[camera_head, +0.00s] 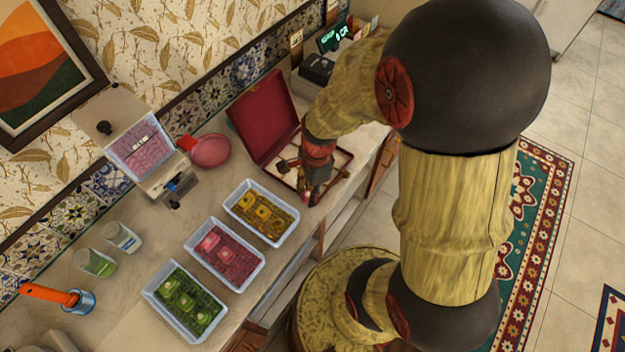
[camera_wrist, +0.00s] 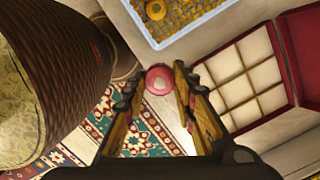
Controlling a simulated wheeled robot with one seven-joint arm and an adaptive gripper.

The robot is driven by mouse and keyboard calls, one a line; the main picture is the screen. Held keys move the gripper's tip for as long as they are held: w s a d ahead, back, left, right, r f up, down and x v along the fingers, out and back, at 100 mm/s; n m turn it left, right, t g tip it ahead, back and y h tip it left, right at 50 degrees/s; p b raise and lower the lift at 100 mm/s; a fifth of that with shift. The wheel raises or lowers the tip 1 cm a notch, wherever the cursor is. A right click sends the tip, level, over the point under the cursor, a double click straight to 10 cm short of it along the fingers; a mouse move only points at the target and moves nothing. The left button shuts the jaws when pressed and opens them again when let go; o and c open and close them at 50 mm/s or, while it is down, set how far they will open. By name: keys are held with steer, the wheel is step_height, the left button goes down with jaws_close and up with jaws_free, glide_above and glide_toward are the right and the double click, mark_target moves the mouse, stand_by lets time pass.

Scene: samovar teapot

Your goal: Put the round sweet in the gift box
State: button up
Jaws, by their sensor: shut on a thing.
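My gripper (camera_wrist: 157,84) is shut on a round sweet (camera_wrist: 158,80), a pink-red ball with a pale spot, held at its fingertips in the wrist view. The gift box has a red lid (camera_head: 264,118) standing open. In the wrist view its pale divided compartments (camera_wrist: 238,90) lie right of the sweet, and those in sight look empty.
A blue-white tray of orange sweets (camera_head: 239,226) is close left of the box. Trays of pink (camera_head: 198,254) and green (camera_head: 159,297) sweets stand beyond it. The counter's front edge is near the box.

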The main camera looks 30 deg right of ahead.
steer(key=w+d+f+b, duration=0.1)
steer(key=w+d+f, duration=0.4)
steer(key=w+f, duration=0.1)
steer(key=f, duration=0.1)
steer(key=shift+d+b, duration=0.4)
steer(key=shift+w+d+f+b, duration=0.1)
steer(key=shift+f+b, duration=0.1)
steer(key=shift+f, duration=0.45)
steer(key=shift+w+d+f+b, duration=0.1)
steer(key=shift+w+f+b, duration=0.1)
steer(key=shift+f, duration=0.45)
steer(key=shift+w+d+f+b, duration=0.1)
steer(key=shift+f+b, duration=0.1)
steer(key=shift+f, duration=0.45)
steer(key=shift+f, duration=0.15)
steer(key=o, duration=0.4)
steer(key=shift+o, duration=1)
